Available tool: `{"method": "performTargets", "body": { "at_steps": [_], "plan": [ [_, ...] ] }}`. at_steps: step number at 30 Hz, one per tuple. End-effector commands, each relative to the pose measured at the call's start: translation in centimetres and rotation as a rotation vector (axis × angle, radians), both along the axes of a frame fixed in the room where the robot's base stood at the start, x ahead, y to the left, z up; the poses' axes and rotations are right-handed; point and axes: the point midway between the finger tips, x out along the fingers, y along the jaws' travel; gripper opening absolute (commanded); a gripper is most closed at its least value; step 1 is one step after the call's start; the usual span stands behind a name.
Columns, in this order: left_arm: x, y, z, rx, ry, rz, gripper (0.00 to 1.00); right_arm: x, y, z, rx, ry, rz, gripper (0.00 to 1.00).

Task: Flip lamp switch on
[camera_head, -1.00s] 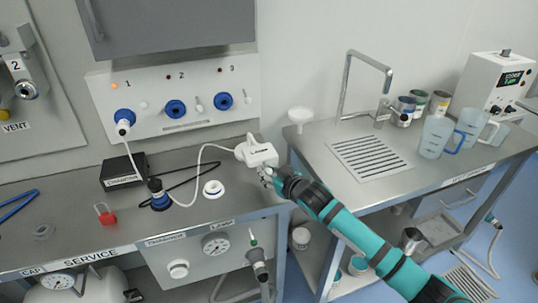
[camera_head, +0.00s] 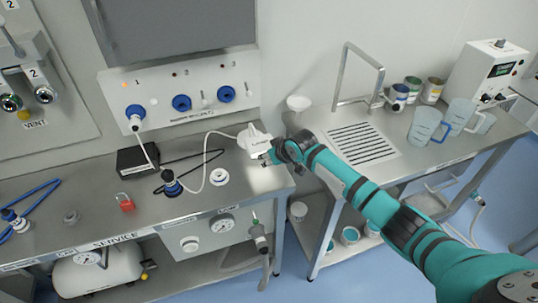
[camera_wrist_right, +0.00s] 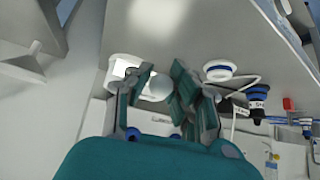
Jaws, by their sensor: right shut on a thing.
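A white lamp (camera_head: 256,141) with a dark label stands at the back right of the steel service bench, with a white cable running left from it. My right gripper (camera_head: 266,159) is at its front right side and is shut on part of it. In the right wrist view, a rounded white part (camera_wrist_right: 159,87) of the lamp shows at the fingers (camera_wrist_right: 160,95). The exact contact and the switch's position cannot be made out. A bright patch (camera_head: 266,179) shows on the bench just below the gripper. My left gripper is not in view.
The cable reaches a dark blue plug (camera_head: 171,184) on the bench. A white ring (camera_head: 219,177), a red padlock (camera_head: 125,203) and a black box (camera_head: 137,160) lie nearby. A socket panel (camera_head: 160,97) is behind. The sink counter (camera_head: 400,165) stands right, across a gap.

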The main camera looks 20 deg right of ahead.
Motion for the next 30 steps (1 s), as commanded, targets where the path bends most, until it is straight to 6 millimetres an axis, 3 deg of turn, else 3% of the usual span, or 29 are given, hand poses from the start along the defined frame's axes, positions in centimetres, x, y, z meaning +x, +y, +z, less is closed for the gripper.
{"method": "performTargets", "body": {
  "at_steps": [13, 14, 19, 30],
  "plan": [
    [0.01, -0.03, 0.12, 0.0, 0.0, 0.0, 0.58, 0.03, 0.35, 0.13, 0.005, 0.007, 0.005, 0.0],
    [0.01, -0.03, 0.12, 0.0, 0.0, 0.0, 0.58, 0.03, 0.36, 0.14, 0.005, 0.006, 0.005, 0.22],
    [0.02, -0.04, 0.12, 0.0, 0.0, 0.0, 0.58, 0.04, 0.25, 0.13, 0.004, 0.006, 0.003, 0.45],
    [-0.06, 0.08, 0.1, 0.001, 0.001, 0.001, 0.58, -0.21, -0.05, 0.43, 0.002, 0.006, 0.001, 0.46]
  ]
}}
